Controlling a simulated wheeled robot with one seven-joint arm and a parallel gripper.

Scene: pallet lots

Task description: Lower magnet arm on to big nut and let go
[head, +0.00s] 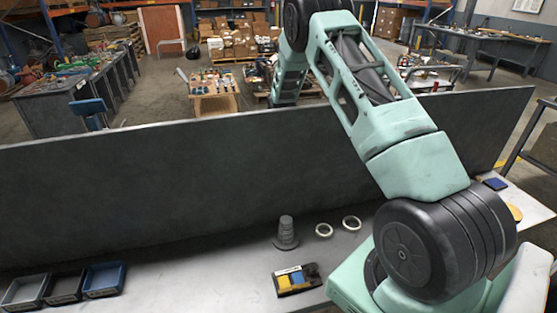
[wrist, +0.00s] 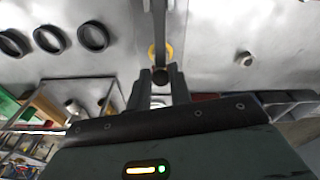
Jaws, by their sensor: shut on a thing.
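In the wrist view my gripper (wrist: 161,76) is shut on the magnet arm (wrist: 159,28), a narrow grey bar that runs up to the top edge. A dark round end of the bar shows between the fingertips. A yellow ring (wrist: 152,53) shows behind the bar; I cannot tell whether they touch. A small grey piece (wrist: 244,58) lies on the pale surface to the right. I cannot tell which thing is the big nut; it may be hidden. In the head view my arm reaches over a dark panel, and my gripper is not visible there.
Several black rings, one here (wrist: 48,38), lie left in the wrist view. In the head view a dark upright panel (head: 200,180) crosses the bench. Before it are a grey stepped cone (head: 286,235), two pale rings, a small tray (head: 297,290) and open bins (head: 64,290).

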